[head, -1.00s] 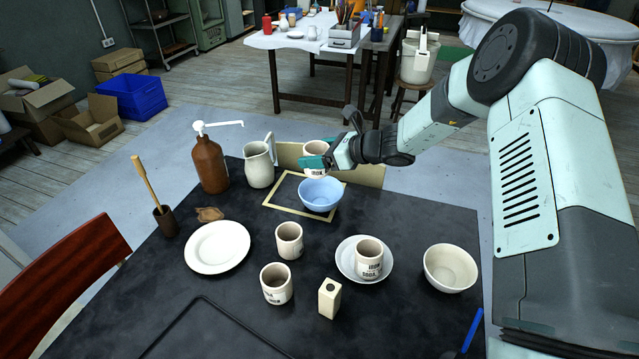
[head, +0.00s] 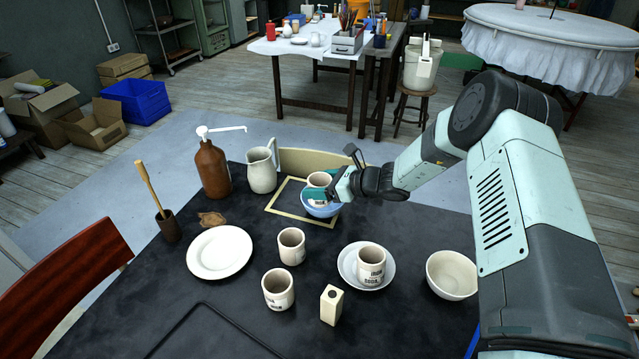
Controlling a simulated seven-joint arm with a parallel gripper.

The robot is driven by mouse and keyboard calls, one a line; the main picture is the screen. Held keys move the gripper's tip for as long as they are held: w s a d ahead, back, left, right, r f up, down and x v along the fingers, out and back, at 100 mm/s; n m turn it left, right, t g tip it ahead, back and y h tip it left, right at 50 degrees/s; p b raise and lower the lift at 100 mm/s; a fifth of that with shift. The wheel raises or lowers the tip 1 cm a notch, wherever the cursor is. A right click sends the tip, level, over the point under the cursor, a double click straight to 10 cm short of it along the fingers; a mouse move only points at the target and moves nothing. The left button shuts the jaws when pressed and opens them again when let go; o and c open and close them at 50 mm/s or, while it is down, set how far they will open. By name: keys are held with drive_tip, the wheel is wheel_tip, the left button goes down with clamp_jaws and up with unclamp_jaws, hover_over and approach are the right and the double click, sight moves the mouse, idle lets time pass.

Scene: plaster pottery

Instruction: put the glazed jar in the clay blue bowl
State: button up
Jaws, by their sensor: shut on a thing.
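The clay blue bowl (head: 322,211) stands inside a pale rectangular outline on the dark table. A cream jar (head: 319,180) is held by my gripper (head: 317,192), whose teal fingers are shut on it. The jar is at the bowl's mouth, and its lower part is hidden by the fingers and the bowl rim. I cannot tell whether it touches the bowl's inside.
A white pitcher (head: 262,170) and a brown pump bottle (head: 213,168) stand left of the bowl. Nearer are a white plate (head: 219,252), two cream cups (head: 291,246) (head: 278,289), a lettered cup (head: 371,267) on a saucer (head: 347,268), a cream block (head: 331,305) and a cream bowl (head: 452,275).

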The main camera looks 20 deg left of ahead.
drive_tip(key=shift+f, duration=0.25)
drive_tip(key=o, duration=1.1)
drive_tip(key=shift+o, duration=0.2)
drive_tip(key=shift+r, duration=0.35)
drive_tip(key=v, duration=1.2)
drive_tip(key=shift+r, duration=0.25)
